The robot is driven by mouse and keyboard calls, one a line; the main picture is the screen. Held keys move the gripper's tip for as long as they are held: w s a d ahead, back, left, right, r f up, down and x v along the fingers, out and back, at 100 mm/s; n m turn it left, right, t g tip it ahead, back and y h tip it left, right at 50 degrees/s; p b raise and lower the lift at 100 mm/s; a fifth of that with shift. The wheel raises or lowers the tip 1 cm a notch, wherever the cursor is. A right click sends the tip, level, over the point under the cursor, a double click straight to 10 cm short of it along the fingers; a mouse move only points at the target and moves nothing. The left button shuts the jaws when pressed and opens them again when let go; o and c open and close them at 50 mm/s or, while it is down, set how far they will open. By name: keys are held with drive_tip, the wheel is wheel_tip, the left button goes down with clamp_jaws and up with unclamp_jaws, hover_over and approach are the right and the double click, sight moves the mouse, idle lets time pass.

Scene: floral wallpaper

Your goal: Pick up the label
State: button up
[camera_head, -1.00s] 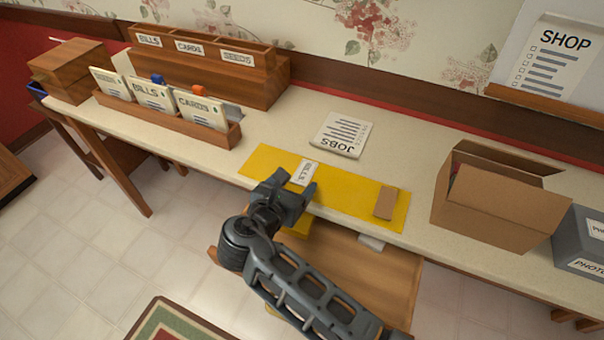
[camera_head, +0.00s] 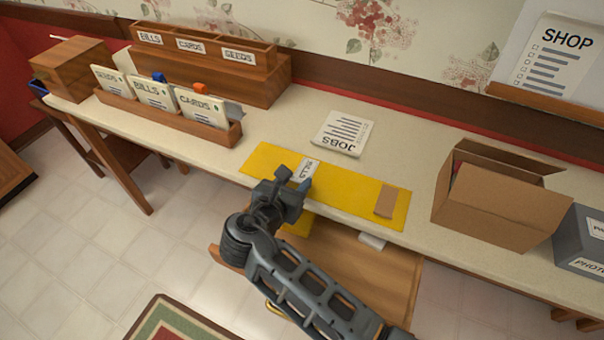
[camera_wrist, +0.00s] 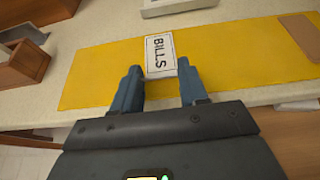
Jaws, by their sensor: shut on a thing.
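The label (camera_head: 307,168) is a small white card reading BILLS, at the front part of a yellow mat (camera_head: 345,191) on the desk. In the wrist view the label (camera_wrist: 160,53) points away from me, with its near end between my two blue fingertips. My gripper (camera_head: 292,186) is at the desk's front edge, shut on the label across its width. The label appears to be still on or very close to the mat; the gap is too small to tell. Its near end is partly hidden in the head view.
A brown piece (camera_head: 386,201) lies at the mat's right end. A JOBS pad (camera_head: 342,133) lies behind the mat. A cardboard box (camera_head: 490,212) stands right, card holders (camera_head: 180,122) stand left. An open drawer (camera_head: 350,275) is below the front edge.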

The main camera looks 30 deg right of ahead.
drive_tip(key=shift+r, duration=0.5)
wheel_tip(320, 180, up, 3)
drive_tip(key=shift+f, duration=0.15)
drive_tip(key=s+d+r, duration=0.6)
drive_tip(key=d+r, duration=0.1)
drive_tip(key=d, duration=0.3)
drive_tip(key=shift+r+p, duration=0.15)
drive_tip(key=shift+p, duration=0.15)
